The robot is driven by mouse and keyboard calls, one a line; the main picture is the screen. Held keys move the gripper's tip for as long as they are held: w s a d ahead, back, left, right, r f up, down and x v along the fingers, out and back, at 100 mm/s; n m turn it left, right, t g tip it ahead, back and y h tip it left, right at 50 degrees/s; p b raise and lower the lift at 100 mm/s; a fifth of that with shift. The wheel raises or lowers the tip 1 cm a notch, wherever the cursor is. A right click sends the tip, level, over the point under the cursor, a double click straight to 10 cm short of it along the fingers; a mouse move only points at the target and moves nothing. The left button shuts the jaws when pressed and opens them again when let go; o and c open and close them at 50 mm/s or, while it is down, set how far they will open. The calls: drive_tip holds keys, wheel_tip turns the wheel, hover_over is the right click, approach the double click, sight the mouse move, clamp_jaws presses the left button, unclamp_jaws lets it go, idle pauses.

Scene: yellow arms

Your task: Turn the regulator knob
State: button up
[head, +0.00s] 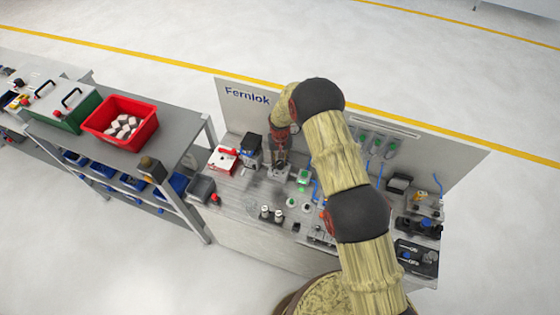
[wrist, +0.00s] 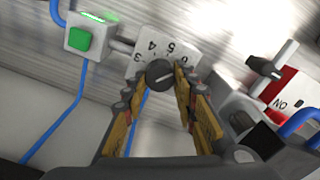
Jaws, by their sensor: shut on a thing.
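The regulator knob (wrist: 160,74) is a dark round knob with a light mark, in the wrist view. It sits in front of a white dial plate (wrist: 155,45) with printed numbers. My gripper (wrist: 170,76) is shut on the knob, with one finger on each side of it. In the head view my gripper (head: 281,160) reaches down to the bench, left of the arm. The knob is too small and too covered to make out there.
A box with a green button (wrist: 80,39) and blue tube stands left of the dial. A red and white switch box (wrist: 294,93) is at the right. The bench (head: 240,205) carries several small fixtures. A red bin (head: 120,122) stands on the shelf at the left.

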sight(280, 162)
drive_tip(key=c, duration=0.4)
drive_tip(key=shift+f+n+b, duration=0.1)
drive_tip(key=shift+n+b, duration=0.4)
drive_tip(key=shift+b, duration=0.25)
drive_tip(key=shift+n, duration=0.3)
drive_tip(key=shift+r, duration=0.2)
drive_tip(key=o, duration=1.1)
drive_tip(key=shift+o, duration=0.2)
wheel_tip(280, 162, up, 12)
drive_tip(key=shift+f, duration=0.1)
